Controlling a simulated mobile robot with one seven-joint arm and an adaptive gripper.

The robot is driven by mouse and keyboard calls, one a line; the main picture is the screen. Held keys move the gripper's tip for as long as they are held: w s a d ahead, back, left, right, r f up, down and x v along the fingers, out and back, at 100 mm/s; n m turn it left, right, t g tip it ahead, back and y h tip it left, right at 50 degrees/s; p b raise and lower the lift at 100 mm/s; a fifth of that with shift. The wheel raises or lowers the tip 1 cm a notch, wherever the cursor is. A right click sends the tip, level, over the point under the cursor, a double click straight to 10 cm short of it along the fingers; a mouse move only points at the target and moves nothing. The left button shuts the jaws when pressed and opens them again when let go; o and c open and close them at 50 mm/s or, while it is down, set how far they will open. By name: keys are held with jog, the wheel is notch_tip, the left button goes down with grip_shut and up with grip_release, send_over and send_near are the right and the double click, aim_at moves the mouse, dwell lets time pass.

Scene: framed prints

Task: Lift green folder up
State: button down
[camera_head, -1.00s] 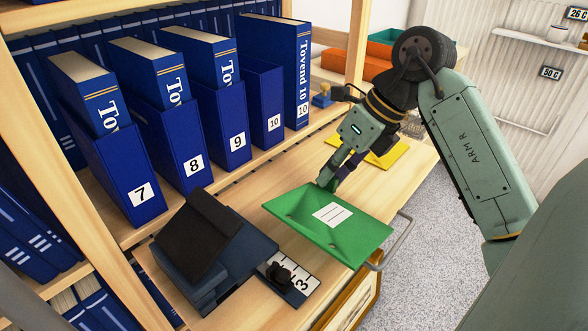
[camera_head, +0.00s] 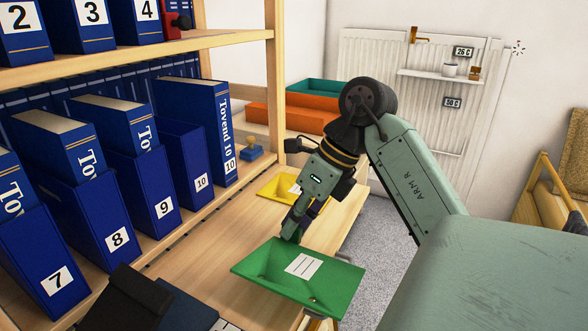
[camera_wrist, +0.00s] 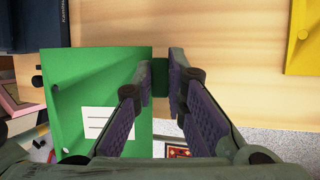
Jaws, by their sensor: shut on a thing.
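The green folder (camera_head: 322,285) is at the front of the wooden desk in the head view, with a white lined label on its face. In the wrist view the folder (camera_wrist: 75,80) fills the left side. My gripper (camera_head: 292,230) is at the folder's far edge in the head view. In the wrist view my gripper (camera_wrist: 161,75) has its purple-padded fingers closed on a green tab at the folder's edge. I cannot tell how far the folder is from the desk top.
A yellow folder (camera_head: 285,188) lies farther back on the desk. Blue numbered binders (camera_head: 205,150) stand on the shelf at left. Orange trays (camera_head: 300,118) are at the back. A blue stamp (camera_head: 251,153) stands near the binders. Grey floor (camera_head: 385,245) shows at right.

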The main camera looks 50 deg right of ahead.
jog(key=shift+r+p, duration=1.75)
jog(key=shift+r, duration=1.15)
jog(key=shift+w, duration=0.1)
